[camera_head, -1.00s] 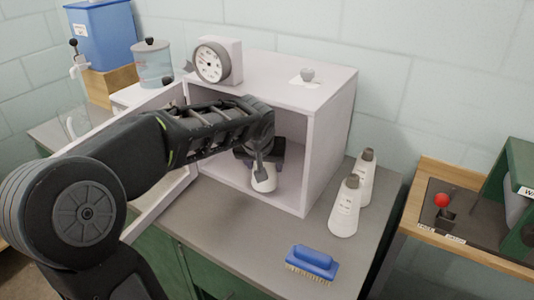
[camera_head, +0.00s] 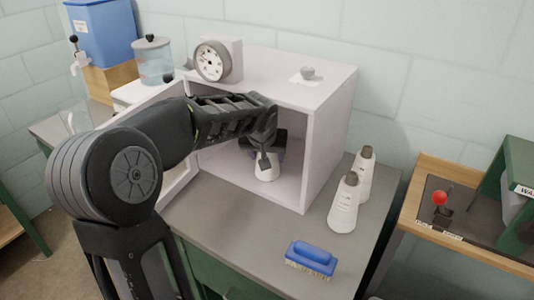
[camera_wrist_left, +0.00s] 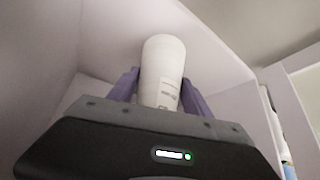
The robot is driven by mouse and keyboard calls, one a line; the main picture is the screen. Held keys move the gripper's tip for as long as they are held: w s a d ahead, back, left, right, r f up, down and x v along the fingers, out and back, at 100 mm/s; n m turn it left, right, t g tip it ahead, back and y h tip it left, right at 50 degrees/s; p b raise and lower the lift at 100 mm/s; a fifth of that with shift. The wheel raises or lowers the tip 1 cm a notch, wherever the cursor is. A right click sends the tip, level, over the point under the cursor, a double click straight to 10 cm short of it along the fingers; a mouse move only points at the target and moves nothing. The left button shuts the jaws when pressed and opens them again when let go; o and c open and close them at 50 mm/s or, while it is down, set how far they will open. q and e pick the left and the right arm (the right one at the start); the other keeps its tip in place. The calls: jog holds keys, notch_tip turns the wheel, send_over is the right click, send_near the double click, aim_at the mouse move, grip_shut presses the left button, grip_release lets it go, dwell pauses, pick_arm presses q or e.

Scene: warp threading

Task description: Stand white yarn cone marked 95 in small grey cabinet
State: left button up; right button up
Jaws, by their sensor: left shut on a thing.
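A white yarn cone (camera_head: 266,172) is inside the small grey cabinet (camera_head: 330,125), close to its floor. My left gripper (camera_head: 264,155) reaches in through the open front and is shut on the cone. In the left wrist view the white cone (camera_wrist_left: 163,75) stands between the purple finger pads, with a label too blurred to read. I cannot tell whether its base touches the cabinet floor. The cabinet door is swung open to the left, partly behind my arm. My right gripper is not in view.
Two white cones with grey tips (camera_head: 344,205) stand on the counter right of the cabinet. A blue brush (camera_head: 311,258) lies in front of them.

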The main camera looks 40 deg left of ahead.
pick_arm(q)
jog(key=shift+f, duration=0.1)
jog(key=o, duration=1.7)
jog(key=shift+r, duration=0.3)
jog(key=v, duration=0.7)
jog(key=shift+s+d, duration=0.1)
